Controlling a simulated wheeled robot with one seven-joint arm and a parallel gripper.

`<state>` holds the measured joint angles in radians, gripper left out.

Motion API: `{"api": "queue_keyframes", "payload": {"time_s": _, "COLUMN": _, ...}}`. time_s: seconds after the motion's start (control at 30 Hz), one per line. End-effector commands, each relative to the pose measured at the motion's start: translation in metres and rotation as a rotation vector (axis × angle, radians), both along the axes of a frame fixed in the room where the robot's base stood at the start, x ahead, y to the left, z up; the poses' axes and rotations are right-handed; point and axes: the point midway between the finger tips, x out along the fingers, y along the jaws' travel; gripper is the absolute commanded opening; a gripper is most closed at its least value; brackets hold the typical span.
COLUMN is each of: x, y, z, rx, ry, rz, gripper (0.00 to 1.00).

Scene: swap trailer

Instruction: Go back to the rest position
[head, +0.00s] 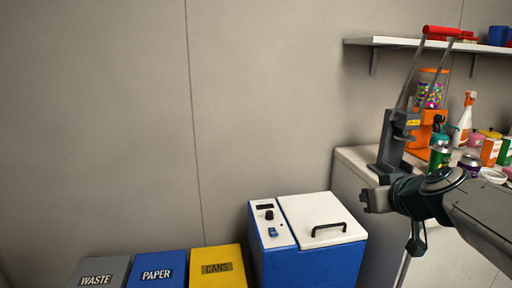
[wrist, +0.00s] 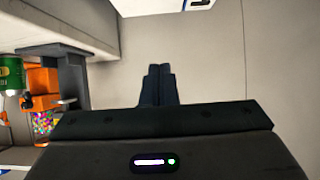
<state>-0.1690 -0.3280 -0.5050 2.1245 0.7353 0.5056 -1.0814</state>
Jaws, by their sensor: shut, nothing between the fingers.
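My gripper (wrist: 159,70) shows in the wrist view with its two dark fingers together and nothing between them. In the head view my arm comes in from the right edge, in front of the counter, and its dark end is at the counter's left front. The gripper's fingers are hard to make out in the head view. The gripper touches nothing that I can see.
The counter (head: 350,177) holds a can crusher (head: 387,150), a candy dispenser (head: 431,95), a spray bottle (head: 465,115) and a green can (head: 439,158). A shelf (head: 385,41) hangs above. A blue-and-white cooler (head: 325,220) and waste (head: 98,272), paper (head: 157,270) and cans (head: 218,267) bins stand below.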

Motion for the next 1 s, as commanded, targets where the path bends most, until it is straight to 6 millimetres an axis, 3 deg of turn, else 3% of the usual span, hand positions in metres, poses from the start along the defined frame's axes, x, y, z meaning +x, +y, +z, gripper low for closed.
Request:
{"api": "queue_keyframes", "payload": {"time_s": 0.57, "x": -0.046, "y": 0.059, "z": 0.016, "rx": 0.072, "ry": 0.242, "rz": 0.044, "gripper": 0.00}}
{"api": "queue_keyframes", "payload": {"time_s": 0.8, "x": -0.098, "y": 0.093, "z": 0.029, "rx": 0.066, "ry": 0.473, "rz": 0.017, "gripper": 0.00}}
{"api": "queue_keyframes", "payload": {"time_s": 1.0, "x": -0.147, "y": 0.104, "z": 0.036, "rx": 0.008, "ry": 0.661, "rz": -0.078, "gripper": 0.00}}
